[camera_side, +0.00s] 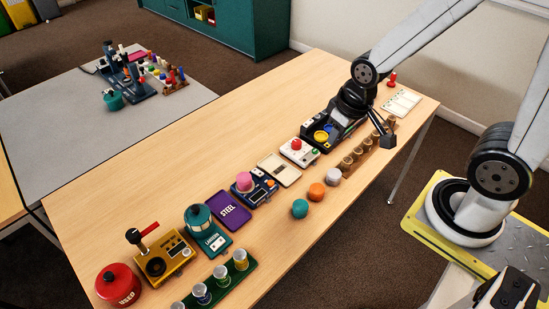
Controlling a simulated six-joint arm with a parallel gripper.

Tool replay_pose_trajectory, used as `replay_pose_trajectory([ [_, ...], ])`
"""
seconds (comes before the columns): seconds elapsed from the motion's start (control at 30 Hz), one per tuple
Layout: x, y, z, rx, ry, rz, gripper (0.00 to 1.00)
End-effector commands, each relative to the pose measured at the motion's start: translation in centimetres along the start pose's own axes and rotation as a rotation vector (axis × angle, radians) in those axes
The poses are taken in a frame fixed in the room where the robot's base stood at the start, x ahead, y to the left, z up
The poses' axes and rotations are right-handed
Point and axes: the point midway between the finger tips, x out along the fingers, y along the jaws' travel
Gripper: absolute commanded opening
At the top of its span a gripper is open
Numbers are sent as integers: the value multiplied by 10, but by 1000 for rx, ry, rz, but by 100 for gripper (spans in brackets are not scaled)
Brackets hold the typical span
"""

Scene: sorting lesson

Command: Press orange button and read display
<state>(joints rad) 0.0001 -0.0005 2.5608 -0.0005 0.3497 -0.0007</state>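A dark blue device (267,190) with a pink ball (244,181) on its left side sits mid-table; it has a small panel that may be a display, too small to read. A white box (311,156) carries a red-orange button (297,144). Behind it, a black device (309,133) holds yellow and blue round parts and a pale panel. I cannot tell for certain which part is the task's orange button. My gripper (385,138) is above the table's right part, by the black device and a wooden rack. Its fingers are too small and dark to tell open from shut.
The wooden rack (364,154) holds several brown pieces. A purple STEEL case (228,211), teal lantern (199,217), yellow device (172,260) and red USED pot (117,284) stand left. The back strip of table is clear.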

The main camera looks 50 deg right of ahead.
Motion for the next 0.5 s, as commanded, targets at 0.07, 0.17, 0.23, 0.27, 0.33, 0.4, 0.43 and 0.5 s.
replay_pose_trajectory([
  [0.07,0,0,0,1,0,0,0],
  [0.17,0,0,0,1,0,0,0],
  [0.23,0,0,0,1,0,0,0],
  [0.27,0,0,0,1,0,0,0],
  [0.33,0,0,0,1,0,0,0],
  [0.4,0,0,0,1,0,0,0],
  [0.43,0,0,0,1,0,0,0],
  [0.5,0,0,0,1,0,0,0],
])
